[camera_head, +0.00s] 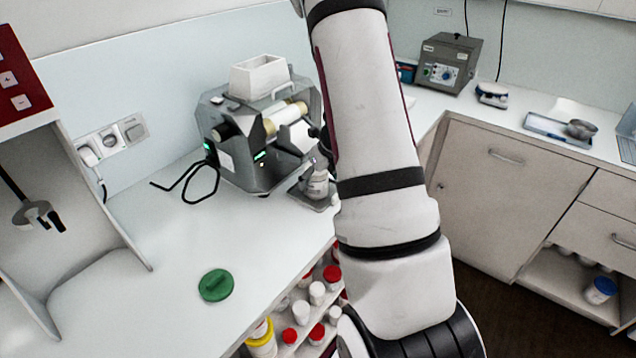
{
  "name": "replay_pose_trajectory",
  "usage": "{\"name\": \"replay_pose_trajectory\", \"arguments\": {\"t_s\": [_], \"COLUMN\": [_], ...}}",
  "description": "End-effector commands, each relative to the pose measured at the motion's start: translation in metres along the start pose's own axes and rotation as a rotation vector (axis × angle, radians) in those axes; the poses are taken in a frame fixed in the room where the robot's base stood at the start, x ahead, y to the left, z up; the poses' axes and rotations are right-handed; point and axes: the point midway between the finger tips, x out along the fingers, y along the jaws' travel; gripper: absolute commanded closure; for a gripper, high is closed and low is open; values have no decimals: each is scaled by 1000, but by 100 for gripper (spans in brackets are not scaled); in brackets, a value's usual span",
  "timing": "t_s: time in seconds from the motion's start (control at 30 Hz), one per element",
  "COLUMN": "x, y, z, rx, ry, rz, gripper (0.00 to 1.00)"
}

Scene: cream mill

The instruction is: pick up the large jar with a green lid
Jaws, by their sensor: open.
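A round green lid (215,285) with a raised bar across its top lies on the white counter at the lower left. No jar body shows under or around it. I see no large jar wearing a green lid in this view. A small whitish jar (317,184) stands on the metal plate at the front of the mill, partly beside my arm. My arm runs from the bottom up through the middle of the picture and leaves it at the top. My gripper is not in view.
The grey cream mill (245,150) stands at the back of the counter. Several jars with red and white lids and a yellow-lidded jar (262,340) sit on shelves below. A blue-lidded jar (600,290) is at the lower right. The counter around the green lid is clear.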

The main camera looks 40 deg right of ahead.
Motion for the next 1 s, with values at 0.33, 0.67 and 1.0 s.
{"name": "replay_pose_trajectory", "arguments": {"t_s": [0.33,0.67,1.0], "x": [1,1,-11], "y": [1,1,1], "z": [0,0,6], "rx": [-1,-2,-6], "ry": [-1,-1,-3], "rz": [1,1,1], "gripper": [43,72,72]}}
